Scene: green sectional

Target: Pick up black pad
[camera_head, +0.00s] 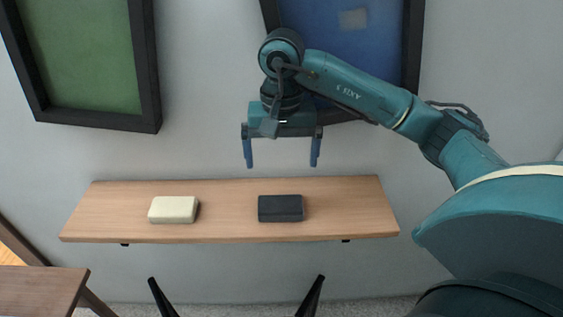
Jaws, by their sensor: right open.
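The black pad (281,208) is a small dark rectangular block lying on a wooden shelf (340,215), right of the shelf's middle. My right gripper (281,165) is open and empty, fingers pointing down, and in the picture it appears straight above the black pad with a gap between. How far it stands from the wall in depth is hard to judge. My left gripper is not in the view.
A cream pad (173,209) lies on the shelf to the left of the black pad. A green framed panel (82,50) and a blue framed panel (340,40) hang on the wall above. A brown wooden surface (38,288) is at lower left.

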